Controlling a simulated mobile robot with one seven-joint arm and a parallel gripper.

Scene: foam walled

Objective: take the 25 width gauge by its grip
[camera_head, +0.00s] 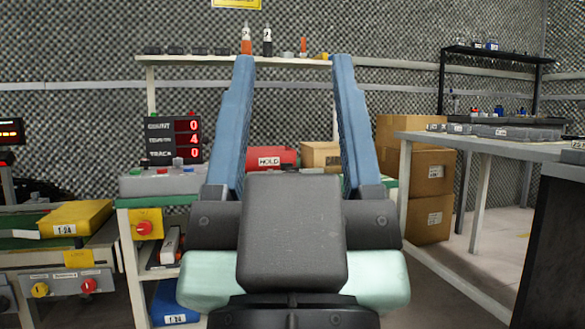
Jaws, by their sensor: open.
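My gripper (293,66) fills the middle of the view, its two long blue fingers raised and wide apart. Nothing shows held between them. I cannot make out a gauge marked 25 anywhere. Small dark pieces with pale labels (450,128) lie on the right table, but their labels are too small to read. My gripper body hides much of the bench behind it.
A green-edged bench (160,201) stands ahead, with a red HOLD bin (270,158) and a counter display (172,139). A shelf (200,59) runs above. Cardboard boxes (428,170) stand beside the right table (480,143). Floor shows at right.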

